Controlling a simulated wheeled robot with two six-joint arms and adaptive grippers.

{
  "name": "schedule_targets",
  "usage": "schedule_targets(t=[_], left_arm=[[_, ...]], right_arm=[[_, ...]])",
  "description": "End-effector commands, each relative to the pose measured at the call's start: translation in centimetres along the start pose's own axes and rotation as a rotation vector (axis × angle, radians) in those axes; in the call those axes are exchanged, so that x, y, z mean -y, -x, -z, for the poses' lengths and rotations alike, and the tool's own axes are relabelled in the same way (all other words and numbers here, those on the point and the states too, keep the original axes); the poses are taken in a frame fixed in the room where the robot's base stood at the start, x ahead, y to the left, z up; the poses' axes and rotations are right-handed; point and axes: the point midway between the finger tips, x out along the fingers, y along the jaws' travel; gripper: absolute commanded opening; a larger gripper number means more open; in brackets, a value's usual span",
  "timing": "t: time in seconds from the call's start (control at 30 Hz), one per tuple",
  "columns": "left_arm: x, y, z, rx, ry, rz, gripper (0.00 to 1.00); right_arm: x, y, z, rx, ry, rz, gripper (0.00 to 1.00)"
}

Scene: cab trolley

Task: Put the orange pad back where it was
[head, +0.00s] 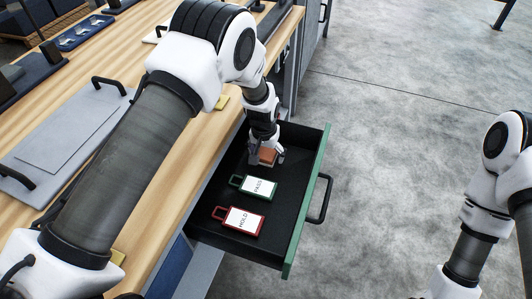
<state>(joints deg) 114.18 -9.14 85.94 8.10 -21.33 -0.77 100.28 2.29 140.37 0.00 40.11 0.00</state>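The orange pad (267,155) is in the far end of the open drawer (283,222), under my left gripper (267,157). The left gripper points down into the drawer, with one finger on each side of the pad. I cannot tell whether the fingers press on the pad or stand a little apart from it, nor whether the pad rests on the drawer floor. My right arm shows at the right edge, and its gripper is out of view.
In the drawer lie a green-framed PASS tag (257,187) and a red-framed HOLD tag (240,219), nearer than the pad. The drawer has a green front (311,197) with a black handle (321,198). A grey board with handles (62,145) lies on the wooden worktop. The floor at right is clear.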

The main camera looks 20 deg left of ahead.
Motion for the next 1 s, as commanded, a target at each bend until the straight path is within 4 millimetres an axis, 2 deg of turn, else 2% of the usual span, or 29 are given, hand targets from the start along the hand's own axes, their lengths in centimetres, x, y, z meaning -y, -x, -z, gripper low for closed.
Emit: schedule_targets(t=[0.17, 0.27, 0.37, 0.6, 0.73, 0.83, 1.0], left_arm=[[0.0, 0.1, 0.0, 0.0, 0.0, 0.0, 0.87], [0.0, 1.0, 0.1, -0.001, 0.0, 0.0, 0.87], [0.0, 2.9, 0.1, -0.003, 0.0, 0.001, 0.87], [0.0, 9.2, 0.2, -0.004, 0.0, 0.001, 0.87], [0.0, 11.5, 0.1, -0.002, 0.0, 0.0, 0.87], [0.0, 12.3, 0.1, 0.0, 0.0, 0.0, 0.87], [0.0, 12.4, 0.0, 0.001, 0.0, 0.0, 0.87]], right_arm=[[0.0, 0.1, 0.0, 0.0, 0.0, 0.0, 0.4], [0.0, 0.3, 0.0, 0.0, 0.0, 0.0, 0.4], [0.0, 0.5, 0.0, 0.0, 0.0, 0.0, 0.4], [0.0, 1.0, 0.0, 0.0, 0.0, 0.0, 0.4], [0.0, 1.1, 0.0, 0.0, 0.0, 0.0, 0.4], [0.0, 1.1, 0.0, 0.0, 0.0, 0.0, 0.4], [0.0, 1.1, 0.0, 0.0, 0.0, 0.0, 0.4]])
